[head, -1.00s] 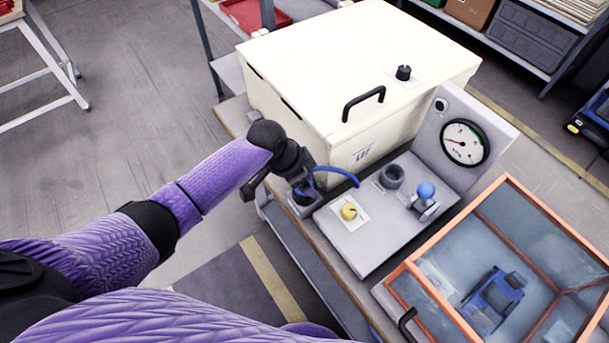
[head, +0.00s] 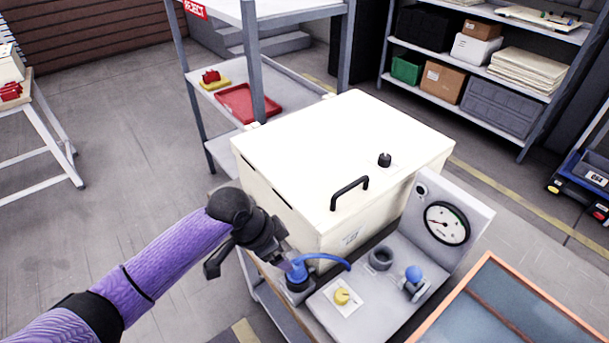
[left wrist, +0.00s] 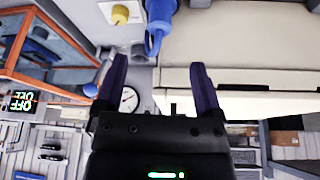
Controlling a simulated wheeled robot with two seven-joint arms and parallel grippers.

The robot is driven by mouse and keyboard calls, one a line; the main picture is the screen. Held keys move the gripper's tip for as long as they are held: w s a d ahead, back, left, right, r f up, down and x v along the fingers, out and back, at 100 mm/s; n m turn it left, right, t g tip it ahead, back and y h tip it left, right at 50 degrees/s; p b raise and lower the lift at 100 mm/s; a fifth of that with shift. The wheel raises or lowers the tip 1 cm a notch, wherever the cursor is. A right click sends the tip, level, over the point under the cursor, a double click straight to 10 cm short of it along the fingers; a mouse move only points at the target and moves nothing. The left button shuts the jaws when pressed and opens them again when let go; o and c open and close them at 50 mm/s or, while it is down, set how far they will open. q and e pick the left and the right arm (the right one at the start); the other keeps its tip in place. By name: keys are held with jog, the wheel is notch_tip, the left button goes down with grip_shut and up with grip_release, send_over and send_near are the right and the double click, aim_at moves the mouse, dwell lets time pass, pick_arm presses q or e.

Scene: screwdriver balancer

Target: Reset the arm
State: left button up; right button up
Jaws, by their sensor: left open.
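My left gripper (head: 284,262) reaches in from the left, beside the near left corner of the cream box. Its two dark purple fingers stand apart in the left wrist view (left wrist: 156,84), with nothing between them. A blue tool or fitting (head: 298,272) with a curved blue hose sits in a dark holder just beyond the fingertips. It also shows in the left wrist view (left wrist: 160,20), ahead of the fingers and apart from them. My right gripper is in neither view.
The cream box (head: 335,160) has a black handle and knob on top. The grey panel (head: 375,300) carries a yellow knob (head: 342,296), a blue-topped valve (head: 414,274) and a gauge (head: 446,223). An orange-framed case (head: 490,300) stands at the right. Open floor lies left.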

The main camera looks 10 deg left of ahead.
pick_arm(q)
jog(key=s+a+f+n+y+b, duration=0.1)
jog(key=s+a+f+n+b, duration=0.15)
jog(key=f, duration=0.55)
jog(key=s+a+f+n+y+b, duration=0.1)
jog(key=s+f, duration=0.2)
jog(key=f, duration=0.5)
jog(key=s+a+f+n+b, duration=0.1)
jog(key=s+f+n+b, duration=0.15)
jog(key=f, duration=0.55)
jog(key=s+f+b, duration=0.1)
jog(key=s+f, duration=0.3)
jog(key=s, duration=0.5)
jog(key=s+f+g+y+b, duration=0.1)
jog(key=s+f, duration=0.4)
jog(key=s, duration=0.4)
jog(key=s+f+n+g, duration=0.1)
jog(key=s+f, duration=0.4)
jog(key=s, duration=0.4)
jog(key=shift+s+d+f+y+b, duration=0.2)
jog(key=shift+s+d+y+b, duration=0.15)
jog(key=shift+d+b, duration=0.1)
jog(key=shift+w, duration=0.1)
